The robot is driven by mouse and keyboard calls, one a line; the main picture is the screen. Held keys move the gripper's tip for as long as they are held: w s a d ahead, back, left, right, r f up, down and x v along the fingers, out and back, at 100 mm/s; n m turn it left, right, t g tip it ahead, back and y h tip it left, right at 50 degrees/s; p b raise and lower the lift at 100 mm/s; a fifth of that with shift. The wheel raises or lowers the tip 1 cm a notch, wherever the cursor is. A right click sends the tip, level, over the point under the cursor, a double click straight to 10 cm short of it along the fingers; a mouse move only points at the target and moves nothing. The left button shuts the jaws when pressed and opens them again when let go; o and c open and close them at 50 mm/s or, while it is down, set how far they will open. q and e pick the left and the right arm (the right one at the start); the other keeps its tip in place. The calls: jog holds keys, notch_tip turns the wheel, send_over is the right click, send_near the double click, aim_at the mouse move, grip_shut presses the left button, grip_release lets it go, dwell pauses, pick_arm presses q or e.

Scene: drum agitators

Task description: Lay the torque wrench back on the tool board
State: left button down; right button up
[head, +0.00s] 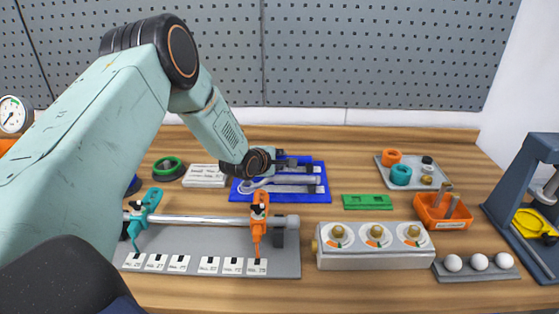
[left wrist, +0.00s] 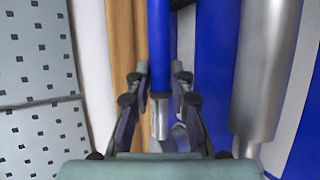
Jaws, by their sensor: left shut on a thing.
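The blue tool board (head: 325,197) lies flat at the back middle of the bench. A silver tool (head: 290,181) shows along its middle, over pale grey markings. My left gripper (head: 290,160) is over the board's back edge, reaching down from the left. In the left wrist view my left gripper (left wrist: 158,100) is shut on a blue bar with a silver end, which looks like the torque wrench (left wrist: 160,65). In the head view the fingers mostly hide it. A thick silver cylinder (left wrist: 265,75) runs beside it over blue board and grey marking. My right gripper is not in view.
A white labelled block (head: 205,176) stands left of the board, a green block (head: 367,202) right of it. In front are the shaft rack (head: 200,240) with teal and orange clamps and a three-dial box (head: 375,257). A grey pegboard (head: 380,50) rises behind.

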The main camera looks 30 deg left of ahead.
pick_arm(q)
jog(key=c, duration=1.5)
grip_release()
jog(key=shift+w, duration=0.1)
jog(key=o, duration=0.4)
jog(key=shift+s+r, duration=0.1)
jog(key=shift+s, duration=0.1)
jog(key=v, duration=1.1)
jog(key=shift+s+r, duration=0.2)
jog(key=shift+s, duration=0.2)
